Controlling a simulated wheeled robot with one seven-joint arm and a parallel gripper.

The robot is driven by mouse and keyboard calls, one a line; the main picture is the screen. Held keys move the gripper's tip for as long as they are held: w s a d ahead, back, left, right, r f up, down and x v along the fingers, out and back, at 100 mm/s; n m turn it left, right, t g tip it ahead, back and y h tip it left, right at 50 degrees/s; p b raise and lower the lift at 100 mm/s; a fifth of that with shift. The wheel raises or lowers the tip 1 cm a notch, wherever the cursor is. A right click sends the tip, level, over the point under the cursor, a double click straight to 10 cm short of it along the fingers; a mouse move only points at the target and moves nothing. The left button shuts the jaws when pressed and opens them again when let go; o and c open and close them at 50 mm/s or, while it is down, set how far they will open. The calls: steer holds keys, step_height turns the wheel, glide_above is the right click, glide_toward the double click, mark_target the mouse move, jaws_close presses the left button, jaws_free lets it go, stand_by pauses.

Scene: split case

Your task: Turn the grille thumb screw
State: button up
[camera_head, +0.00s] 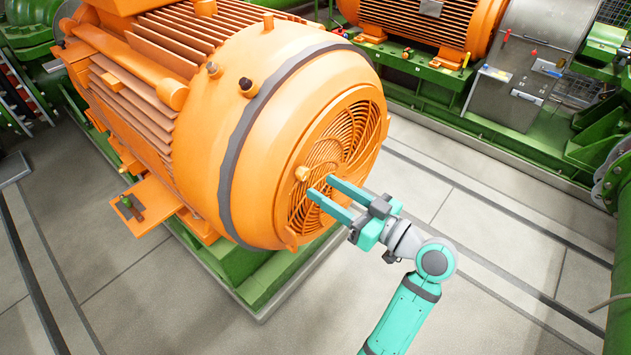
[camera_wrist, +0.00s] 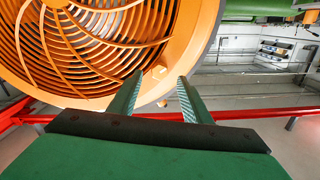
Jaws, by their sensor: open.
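In the wrist view the gap between the fingers (camera_wrist: 160,77) is empty. I cannot tell whether either fingertip touches the knob.
The large orange motor (camera_head: 215,110) stands on a green base (camera_head: 270,277). A second orange motor (camera_head: 425,22) and a grey metal housing (camera_head: 527,65) stand at the back. Red rails (camera_wrist: 262,114) cross the wrist view. The grey floor (camera_head: 490,270) to the right is mostly clear.

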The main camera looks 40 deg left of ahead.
steer(key=shift+s+d, duration=0.15)
steer(key=shift+d, duration=1.25)
steer(key=shift+s+d, duration=0.1)
steer(key=shift+d, duration=1.25)
steer(key=shift+f, duration=0.1)
step_height(320, 180, down, 14)
steer(key=w+d+m+t+h, duration=0.2)
steer(key=d+m+t+h, duration=0.15)
steer(key=m+t, duration=0.5)
steer(key=s+d+f+m+t+h, duration=0.1)
steer(key=s+d+f+m+h, duration=0.25)
steer(key=f, duration=0.25)
steer(key=s+d+f+m+t+h, duration=0.2)
steer(key=s+d+f+m+h, duration=0.15)
steer(key=f, duration=0.25)
steer(key=s+d+f+m+h, duration=0.1)
steer(key=s+d+f+h, duration=0.1)
steer(key=s+d+h, duration=0.7)
steer(key=s+r+t, duration=0.1)
steer(key=s+r, duration=0.2)
steer(key=s, duration=0.4)
steer(key=s+r+n+t+y, duration=0.1)
steer(key=s+r, duration=0.3)
steer(key=s, duration=0.3)
steer(key=shift+d+r+t, duration=0.3)
steer(key=shift+d+t, duration=0.05)
steer(key=shift+d, duration=0.05)
